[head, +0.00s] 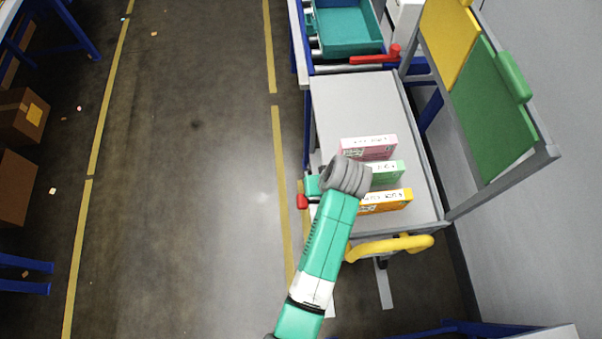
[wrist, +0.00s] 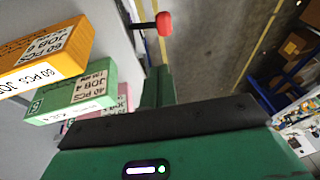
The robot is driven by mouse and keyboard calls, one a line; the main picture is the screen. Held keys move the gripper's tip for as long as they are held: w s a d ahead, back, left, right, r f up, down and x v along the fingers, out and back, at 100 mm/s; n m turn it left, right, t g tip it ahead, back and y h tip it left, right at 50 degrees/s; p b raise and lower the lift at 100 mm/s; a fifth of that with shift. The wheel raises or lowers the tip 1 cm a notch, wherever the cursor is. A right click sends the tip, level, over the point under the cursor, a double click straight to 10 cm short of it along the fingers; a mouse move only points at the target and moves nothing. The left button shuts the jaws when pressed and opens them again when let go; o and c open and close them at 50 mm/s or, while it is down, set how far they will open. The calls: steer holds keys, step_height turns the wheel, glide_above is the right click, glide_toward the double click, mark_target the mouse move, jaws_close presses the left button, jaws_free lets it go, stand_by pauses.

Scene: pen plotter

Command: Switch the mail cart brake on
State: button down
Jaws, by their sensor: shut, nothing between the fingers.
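The mail cart (head: 347,100) has a grey top and stands right of the aisle, with a yellow push handle (head: 395,246) at its near end. My gripper (head: 313,186) is at the cart's left edge, close to the knob, partly hidden by my wrist. In the wrist view its green fingers (wrist: 157,84) are shut and empty, apart from the knob.
Pink (head: 368,148), green (head: 387,174) and orange (head: 385,201) boxes lie on the cart top beside my wrist. A teal tray (head: 347,28) and a red bar (head: 375,59) are at the far end. Green and yellow panels stand right.

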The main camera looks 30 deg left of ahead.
steer(key=b, duration=0.2)
glide_above(306, 202)
steer(key=d, duration=0.1)
step_height(306, 202, down, 10)
steer(key=r, duration=0.1)
steer(key=x, duration=0.4)
steer(key=shift+s+f, duration=0.2)
steer(key=shift+s, duration=0.1)
